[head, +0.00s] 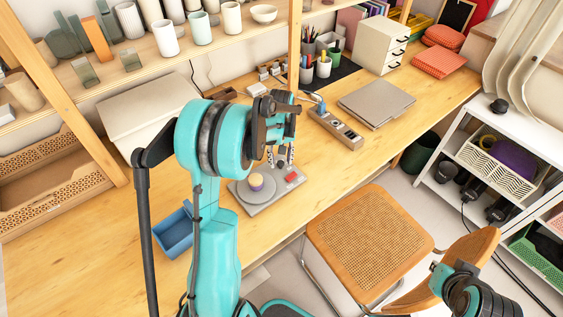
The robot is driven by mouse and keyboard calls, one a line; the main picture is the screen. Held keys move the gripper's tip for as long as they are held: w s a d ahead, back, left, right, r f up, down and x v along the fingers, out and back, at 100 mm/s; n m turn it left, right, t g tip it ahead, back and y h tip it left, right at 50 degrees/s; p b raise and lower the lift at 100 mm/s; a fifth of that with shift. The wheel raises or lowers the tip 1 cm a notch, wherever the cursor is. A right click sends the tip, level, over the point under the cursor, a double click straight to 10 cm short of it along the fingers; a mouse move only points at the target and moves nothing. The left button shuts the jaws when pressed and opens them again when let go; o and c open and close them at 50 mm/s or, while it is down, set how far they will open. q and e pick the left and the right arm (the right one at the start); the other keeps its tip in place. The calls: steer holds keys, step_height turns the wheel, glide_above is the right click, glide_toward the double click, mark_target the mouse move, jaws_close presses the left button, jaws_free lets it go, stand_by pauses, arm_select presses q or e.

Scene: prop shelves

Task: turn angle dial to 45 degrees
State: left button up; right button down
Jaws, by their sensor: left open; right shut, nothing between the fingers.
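The grey dial unit (270,198) lies on the wooden table with a red part on its right. My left wrist and arm hide part of the table. My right gripper (440,272) is shut and empty at the bottom right, in front of the chair; its fingertips are hard to make out. The dial's angle marks are too small to read.
A blue tray (176,233) is left of the unit, partly behind my arm. A power strip (336,128) and a closed laptop (376,102) lie behind it to the right. A cane chair (370,238) stands at the table's front edge. Shelf posts rise at the back.

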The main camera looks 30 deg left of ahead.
arm_select(q)
steer(key=shift+f, duration=0.2)
jaws_close()
steer(key=shift+m, duration=0.4)
steer(key=m, duration=0.3)
steer(key=shift+m+p, duration=0.45)
steer(key=shift+m, duration=2.05)
